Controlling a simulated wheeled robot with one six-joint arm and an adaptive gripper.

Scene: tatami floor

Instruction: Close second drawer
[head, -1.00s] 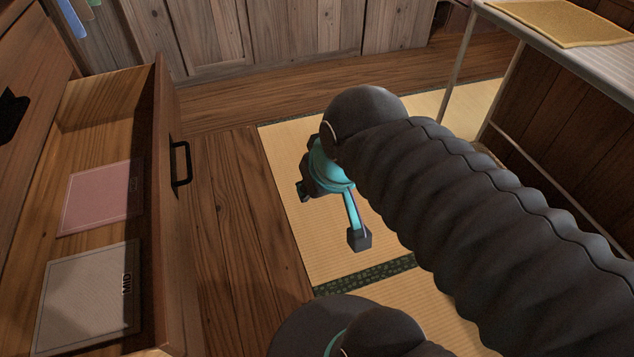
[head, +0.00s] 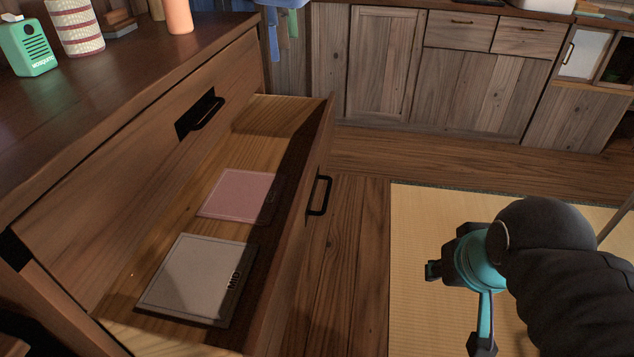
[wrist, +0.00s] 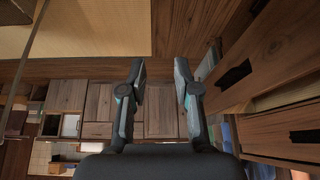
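The open drawer (head: 277,270) juts out from the wooden dresser in the head view, below a shut top drawer (head: 140,162). It has a black handle (head: 319,195) on its front. Inside lie a pink flat item (head: 240,194) and a grey flat item (head: 197,275) marked "MID". My gripper (head: 455,305) is to the right of the drawer front, apart from it, above the tatami. In the wrist view its two fingers (wrist: 160,75) are spread with nothing between them. The drawer front also seems to show at the right of the wrist view (wrist: 240,65).
The dresser top (head: 90,75) holds a green mosquito box (head: 30,45), a striped cup (head: 76,27) and an orange cylinder (head: 178,16). Wooden cabinets (head: 470,85) line the back. Bare plank floor (head: 350,245) lies between the drawer and the tatami (head: 420,235).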

